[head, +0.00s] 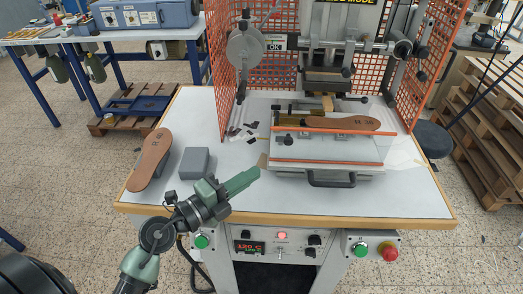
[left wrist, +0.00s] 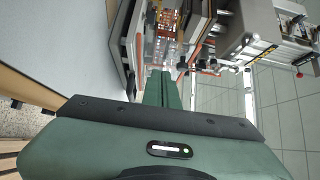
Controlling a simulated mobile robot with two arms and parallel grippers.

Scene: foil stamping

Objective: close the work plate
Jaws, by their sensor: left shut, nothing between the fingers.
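The work plate (head: 285,170) sits on the table at the front of the stamping press, with a black handle (head: 332,181) on its front edge. Orange bars cross it, and a brown insole (head: 340,123) lies at its back part, below and in front of the press head (head: 326,80). My left gripper (head: 257,172) is shut and empty, just left of the plate's front left corner. I cannot tell whether it touches the plate. In the left wrist view the shut fingers (left wrist: 162,76) point toward the press parts. My right gripper is not in view.
A second brown insole (head: 150,160) and a grey block (head: 194,163) lie on the table's left side. Dark scraps (head: 243,133) lie left of the plate. Orange mesh guards (head: 228,65) flank the press. Buttons line the panel below the table's front edge.

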